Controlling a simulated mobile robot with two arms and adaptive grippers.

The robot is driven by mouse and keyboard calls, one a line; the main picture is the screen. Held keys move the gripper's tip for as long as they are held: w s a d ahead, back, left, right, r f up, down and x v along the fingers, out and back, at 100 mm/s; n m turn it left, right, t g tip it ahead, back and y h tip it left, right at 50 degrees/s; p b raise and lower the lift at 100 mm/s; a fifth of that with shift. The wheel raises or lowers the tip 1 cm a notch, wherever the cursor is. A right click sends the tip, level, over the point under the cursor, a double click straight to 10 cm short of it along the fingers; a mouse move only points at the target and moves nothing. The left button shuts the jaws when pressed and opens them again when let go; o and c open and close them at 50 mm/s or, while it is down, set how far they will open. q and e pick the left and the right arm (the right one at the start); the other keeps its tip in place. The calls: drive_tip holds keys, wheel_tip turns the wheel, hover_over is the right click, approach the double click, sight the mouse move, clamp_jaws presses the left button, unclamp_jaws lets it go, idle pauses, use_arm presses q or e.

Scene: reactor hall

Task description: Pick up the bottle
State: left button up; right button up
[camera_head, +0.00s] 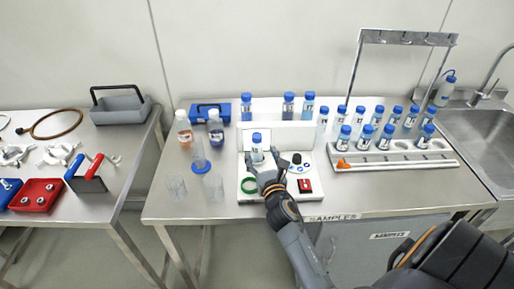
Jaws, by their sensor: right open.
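A clear bottle with a blue cap and pale label (257,153) stands upright on the white tray-like station (249,194) in the middle of the table. My right gripper (264,162) reaches in from the lower right. Its open fingers are at the lower part of this bottle and partly hide it. I cannot tell whether they touch it. My left gripper is not in view.
More blue-capped bottles stand behind the station and in a white rack (400,160) at right. Clear beakers (177,187) and two larger bottles (184,128) stand at left. A metal frame (357,70) rises behind the rack. A sink (480,140) is far right.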

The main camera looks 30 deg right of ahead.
sight(259, 149)
drive_tip(key=p+x, duration=0.1)
drive_tip(key=x, duration=0.2)
drive_tip(key=shift+w+r, duration=0.2)
drive_tip(key=shift+w, duration=0.2)
drive_tip(key=shift+w+d+f, duration=0.15)
drive_tip(key=shift+w+d, duration=0.05)
drive_tip(key=shift+w, duration=0.25)
drive_tip(key=shift+s, duration=0.1)
drive_tip(key=shift+c, duration=1.1)
clamp_jaws()
